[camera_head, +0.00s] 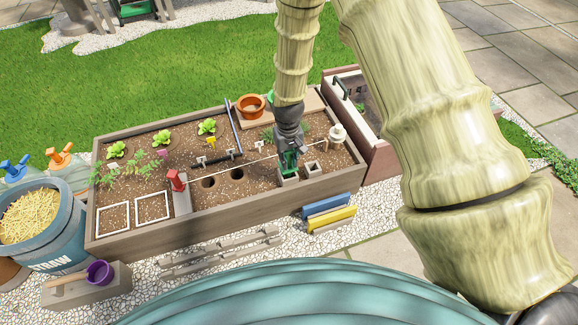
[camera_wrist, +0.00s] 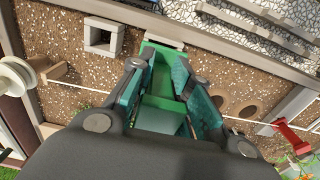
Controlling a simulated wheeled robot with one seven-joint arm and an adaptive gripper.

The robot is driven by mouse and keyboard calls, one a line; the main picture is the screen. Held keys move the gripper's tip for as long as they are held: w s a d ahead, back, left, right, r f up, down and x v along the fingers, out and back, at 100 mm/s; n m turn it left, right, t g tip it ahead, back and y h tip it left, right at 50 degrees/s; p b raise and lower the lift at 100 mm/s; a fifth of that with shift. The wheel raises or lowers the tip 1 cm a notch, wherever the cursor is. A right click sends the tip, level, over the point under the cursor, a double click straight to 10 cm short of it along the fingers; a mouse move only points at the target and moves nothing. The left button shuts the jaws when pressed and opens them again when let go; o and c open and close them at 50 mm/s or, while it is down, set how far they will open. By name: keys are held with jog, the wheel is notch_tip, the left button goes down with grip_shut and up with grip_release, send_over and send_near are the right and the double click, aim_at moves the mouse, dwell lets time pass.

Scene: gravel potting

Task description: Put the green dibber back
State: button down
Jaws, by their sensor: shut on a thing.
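The green dibber (camera_head: 289,160) is between the fingers of my gripper (camera_head: 290,146), which is shut on it, over the right part of the planter bed. Directly below it stands a small grey block (camera_head: 288,181); I cannot tell whether the dibber's lower end is in it. A second grey block (camera_head: 313,169) with an empty square opening stands just to the right. In the wrist view the green dibber (camera_wrist: 163,102) fills the gap between the teal pads of my gripper (camera_wrist: 165,78). The open block (camera_wrist: 103,37) shows beside it, apart from the fingers. The dibber's tip is hidden.
Two round holes (camera_head: 237,174) and a red post (camera_head: 177,181) lie left of my gripper. A string runs across the soil. A cream post (camera_head: 337,134) stands close on the right. The wooden planter rim (camera_head: 230,210) and blue and yellow boards (camera_head: 331,218) are in front.

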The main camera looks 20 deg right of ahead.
jog(key=shift+f+b, duration=0.55)
jog(key=shift+f, duration=1)
jog(key=shift+f, duration=0.15)
jog(key=c, duration=1.3)
grip_release()
notch_tip(320, 180, up, 12)
jog(key=p, duration=0.5)
